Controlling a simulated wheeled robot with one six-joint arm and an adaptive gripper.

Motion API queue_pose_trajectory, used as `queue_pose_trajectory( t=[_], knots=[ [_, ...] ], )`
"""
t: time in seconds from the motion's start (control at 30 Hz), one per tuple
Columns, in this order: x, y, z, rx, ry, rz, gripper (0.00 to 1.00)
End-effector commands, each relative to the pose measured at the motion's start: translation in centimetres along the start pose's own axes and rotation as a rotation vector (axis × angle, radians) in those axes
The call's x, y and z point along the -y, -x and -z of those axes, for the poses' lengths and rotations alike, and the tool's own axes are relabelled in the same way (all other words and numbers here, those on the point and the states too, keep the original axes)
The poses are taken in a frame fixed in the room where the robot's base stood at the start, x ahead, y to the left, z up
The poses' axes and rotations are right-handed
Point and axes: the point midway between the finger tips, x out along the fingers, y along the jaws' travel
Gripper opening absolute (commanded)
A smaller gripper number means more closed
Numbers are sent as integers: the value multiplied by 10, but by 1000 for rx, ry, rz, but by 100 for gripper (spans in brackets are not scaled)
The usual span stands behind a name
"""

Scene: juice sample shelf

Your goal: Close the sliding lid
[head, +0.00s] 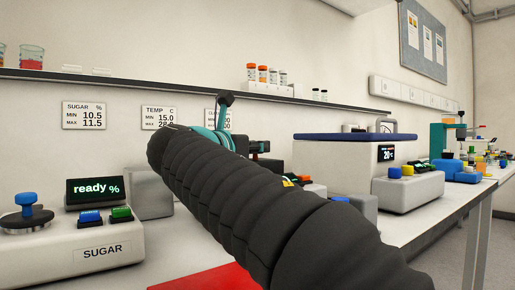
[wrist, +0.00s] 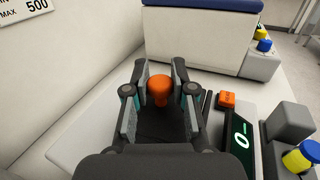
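An orange knob (wrist: 159,88) stands upright between the two fingertips of my gripper (wrist: 160,76) in the wrist view. The fingertips flank it closely on both sides, and I see no clear gap. The knob sits over a dark surface (wrist: 163,127) between the fingers, on a pale device; I cannot make out the lid's edges or how far it has slid. In the head view my dark arm hides the knob and the lid, and my gripper is mostly hidden behind it.
Right of my gripper are an orange button (wrist: 227,99), a dark display (wrist: 240,139) and a grey block (wrist: 289,122). A white box with a blue lid (head: 355,136) stands behind. The sugar device (head: 75,246) is at left, a red mat (head: 205,282) in front.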

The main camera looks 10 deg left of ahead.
Motion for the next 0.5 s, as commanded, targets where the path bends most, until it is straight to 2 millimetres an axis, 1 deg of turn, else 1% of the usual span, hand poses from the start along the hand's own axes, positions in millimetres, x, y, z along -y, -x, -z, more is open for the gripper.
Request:
queue_pose_trajectory(
  t=[0.03,0.1,0.37,0.5],
  knots=[
    [3,0,1,-5,-1,8,34],
    [3,0,1,-5,-1,8,48],
    [2,-1,1,-3,0,7,48],
    [2,6,1,-3,-1,5,48]
  ],
)
